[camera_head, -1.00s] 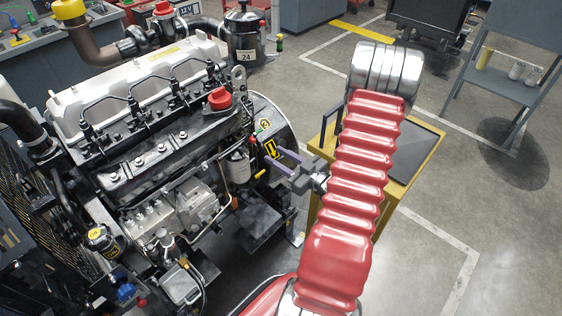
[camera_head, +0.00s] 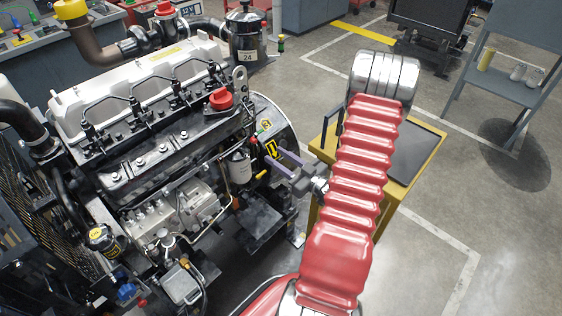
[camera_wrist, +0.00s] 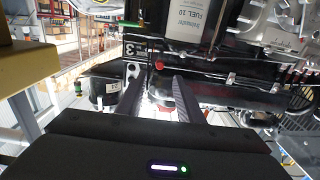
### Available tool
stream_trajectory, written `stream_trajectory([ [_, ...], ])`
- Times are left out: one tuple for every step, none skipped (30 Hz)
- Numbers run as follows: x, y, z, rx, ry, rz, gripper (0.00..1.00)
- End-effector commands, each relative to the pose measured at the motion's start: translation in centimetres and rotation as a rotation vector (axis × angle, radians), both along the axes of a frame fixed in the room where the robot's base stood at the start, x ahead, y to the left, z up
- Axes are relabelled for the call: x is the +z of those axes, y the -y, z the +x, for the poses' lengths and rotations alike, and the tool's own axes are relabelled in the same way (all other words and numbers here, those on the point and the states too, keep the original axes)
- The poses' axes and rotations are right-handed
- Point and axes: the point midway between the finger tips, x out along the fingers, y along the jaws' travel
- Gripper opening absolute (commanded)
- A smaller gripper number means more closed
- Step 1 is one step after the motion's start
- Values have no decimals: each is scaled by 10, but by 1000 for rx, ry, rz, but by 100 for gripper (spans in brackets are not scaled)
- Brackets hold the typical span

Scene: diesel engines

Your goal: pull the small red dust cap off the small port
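A small round red cap (camera_wrist: 159,65) shows in the wrist view, between and just beyond my finger ends. In the head view my gripper (camera_head: 275,154) is at the right end of the engine (camera_head: 150,160), near a yellow arrow label.
A larger red cap (camera_head: 220,98) sits on top of the engine's near end. A black canister marked 24 (camera_head: 244,35) stands behind it. A yellow-edged stand (camera_head: 424,165) is beneath and right of my arm.

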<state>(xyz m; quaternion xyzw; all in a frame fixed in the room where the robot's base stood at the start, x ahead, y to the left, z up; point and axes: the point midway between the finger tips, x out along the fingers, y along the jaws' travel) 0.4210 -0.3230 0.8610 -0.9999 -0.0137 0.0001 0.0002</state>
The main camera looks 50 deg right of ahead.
Motion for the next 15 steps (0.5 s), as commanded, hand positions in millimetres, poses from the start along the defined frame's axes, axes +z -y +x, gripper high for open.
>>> stream_trajectory([
  [0,-1,4,2,0,-1,34],
  [0,-1,6,2,0,-1,34],
  [0,-1,9,2,0,-1,34],
  [0,-1,11,2,0,-2,34],
  [0,-1,13,2,0,-2,34],
  [0,-1,16,2,0,-2,34],
  [0,-1,18,2,0,-1,34],
  [0,-1,20,2,0,-1,34],
  [0,-1,23,2,0,-1,34],
  [0,-1,25,2,0,-1,34],
  [0,-1,27,2,0,0,34],
  [0,-1,30,2,0,0,34],
  [0,-1,32,2,0,0,34],
  [0,-1,34,2,1,-1,34],
  [0,-1,37,2,1,-1,34],
])
